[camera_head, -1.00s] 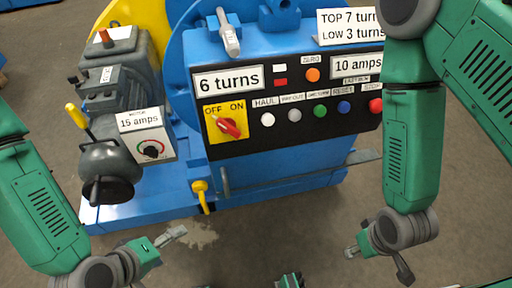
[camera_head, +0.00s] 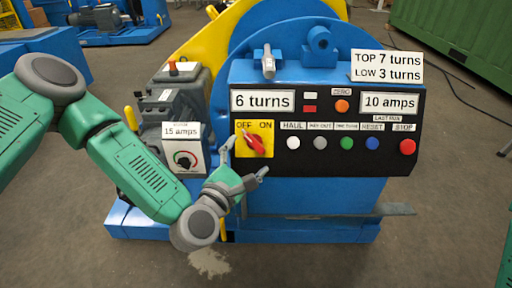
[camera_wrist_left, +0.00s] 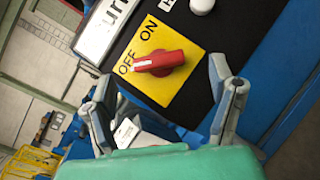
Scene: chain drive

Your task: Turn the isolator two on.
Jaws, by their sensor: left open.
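The isolator is a red rotary knob (camera_head: 255,144) on a yellow plate (camera_head: 243,128) marked OFF and ON, at the left of the black panel. Its pointer leans up and left to OFF. In the left wrist view the red knob (camera_wrist_left: 160,63) lies just beyond the fingertips. My left gripper (camera_head: 245,158) is open and empty, with one finger on each side of the knob's lower part as seen from the head. In the left wrist view the left gripper (camera_wrist_left: 163,76) shows a gap to the knob. My right gripper is out of view.
White, grey, green, blue and red buttons line the panel to the right, with the white HAUL button (camera_head: 293,143) closest. A 15 amps motor box (camera_head: 184,160) with a dial stands left. A lever (camera_head: 268,62) rises above the panel.

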